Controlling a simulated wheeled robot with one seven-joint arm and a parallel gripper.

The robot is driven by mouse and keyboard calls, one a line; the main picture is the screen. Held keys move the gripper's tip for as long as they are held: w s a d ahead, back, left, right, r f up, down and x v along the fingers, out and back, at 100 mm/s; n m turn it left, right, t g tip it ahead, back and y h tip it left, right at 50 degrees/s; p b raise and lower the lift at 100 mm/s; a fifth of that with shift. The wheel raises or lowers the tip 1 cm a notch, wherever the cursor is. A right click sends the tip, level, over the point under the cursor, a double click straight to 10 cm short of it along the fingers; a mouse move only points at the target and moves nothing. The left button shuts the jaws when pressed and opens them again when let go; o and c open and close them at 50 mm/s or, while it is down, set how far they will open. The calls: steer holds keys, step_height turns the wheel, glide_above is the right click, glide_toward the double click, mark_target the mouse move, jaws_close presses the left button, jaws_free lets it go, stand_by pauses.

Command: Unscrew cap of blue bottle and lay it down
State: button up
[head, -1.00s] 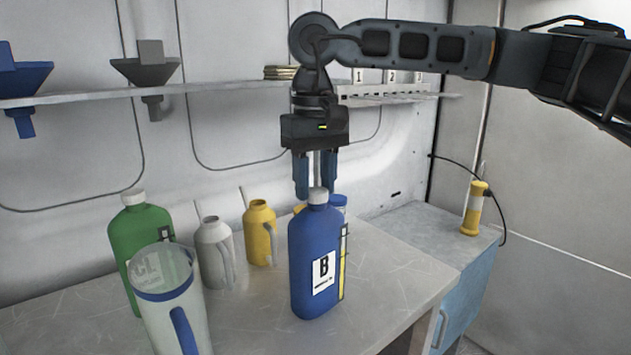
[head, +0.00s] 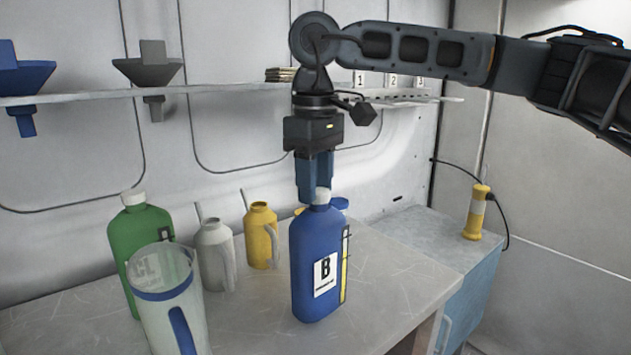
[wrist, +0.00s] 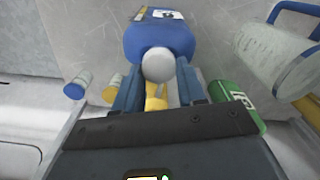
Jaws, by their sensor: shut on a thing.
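The blue bottle (head: 318,250), with a white label marked B, stands upright on the bench. It also shows in the wrist view (wrist: 150,38). Its white cap (head: 323,194) is on the neck; in the wrist view the cap (wrist: 158,65) sits between the fingertips. My gripper (head: 313,198) points straight down over the bottle and is shut on the cap. The fingers partly hide the cap in the head view. Whether the cap has turned on its thread cannot be told.
A green bottle (head: 137,228), a clear jug (head: 165,290), a grey can (head: 214,250) and a yellow can (head: 260,237) stand to the left. The bench (head: 390,280) is clear to the right. A yellow lamp (head: 476,212) stands on the blue cabinet.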

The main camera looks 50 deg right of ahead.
steer(key=n, duration=0.3)
steer(key=n+b, duration=0.1)
steer(key=n, duration=0.1)
steer(key=shift+s+a+f, duration=0.1)
steer(key=shift+a+f, duration=0.05)
steer(key=shift+f, duration=0.1)
steer(key=o, duration=1.4)
steer(key=shift+r, duration=0.2)
